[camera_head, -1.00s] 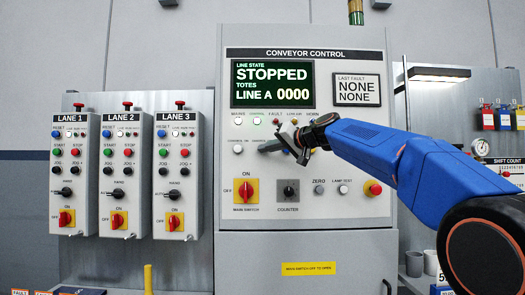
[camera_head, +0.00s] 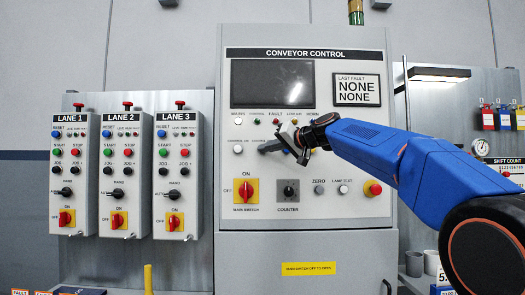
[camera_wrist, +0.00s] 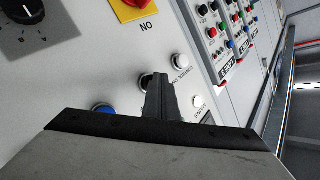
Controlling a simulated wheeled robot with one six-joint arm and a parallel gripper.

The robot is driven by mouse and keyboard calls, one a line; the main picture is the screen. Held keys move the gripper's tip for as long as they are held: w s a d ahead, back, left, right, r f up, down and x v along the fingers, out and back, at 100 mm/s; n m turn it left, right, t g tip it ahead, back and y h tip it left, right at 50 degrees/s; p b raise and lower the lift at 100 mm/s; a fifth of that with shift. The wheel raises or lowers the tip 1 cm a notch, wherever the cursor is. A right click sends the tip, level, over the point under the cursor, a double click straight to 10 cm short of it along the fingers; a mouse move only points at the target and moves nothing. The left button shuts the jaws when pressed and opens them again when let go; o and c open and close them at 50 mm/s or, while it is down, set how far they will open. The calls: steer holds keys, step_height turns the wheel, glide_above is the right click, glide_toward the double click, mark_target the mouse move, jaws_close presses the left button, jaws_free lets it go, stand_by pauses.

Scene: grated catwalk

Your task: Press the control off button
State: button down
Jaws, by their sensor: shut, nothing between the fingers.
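The conveyor control panel (camera_head: 345,215) fills the middle of the head view. Its white control-on button (camera_head: 238,149) is in the left of the button row and also shows in the wrist view (camera_wrist: 181,62). My gripper (camera_head: 263,149) is shut and empty, its fingertips at the panel just right of that button. In the wrist view the fingers (camera_wrist: 160,100) reach a dark button (camera_wrist: 146,81), which they partly cover. This is where the control-off button appears to be; its label is hidden. Exact contact is hard to tell. The screen (camera_head: 272,83) is dark.
The mains lamp (camera_head: 238,121) is white; the control lamp (camera_head: 257,121) looks unlit. A blue button (camera_wrist: 103,108) is close to my fingers. Below are the main switch (camera_head: 246,191), the counter knob (camera_head: 288,191) and a red stop button (camera_head: 373,188). Lane boxes (camera_head: 125,175) stand left.

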steer(key=shift+s, duration=0.85)
steer(key=shift+s, duration=2.5)
steer(key=s+d+f+g+h, duration=0.2)
steer(key=s+d+f+h, duration=0.2)
steer(key=s+d+f, duration=0.5)
steer(key=s+d+f+m+g+h, duration=0.1)
steer(key=s+d+f, duration=0.7)
steer(key=s+f, duration=1.3)
steer(key=s+d+f+g+h, duration=0.3)
steer(key=s+d+f+h, duration=0.3)
steer(key=s+f, duration=0.9)
steer(key=d+f, duration=0.3)
steer(key=f, duration=0.6)
steer(key=shift+s+d+m+g+h, duration=0.25)
steer(key=shift+d+m+g+h, duration=0.05)
steer(key=shift+d+g, duration=0.1)
steer(key=c, duration=2.4)
jaws_free()
steer(key=shift+c, duration=0.2)
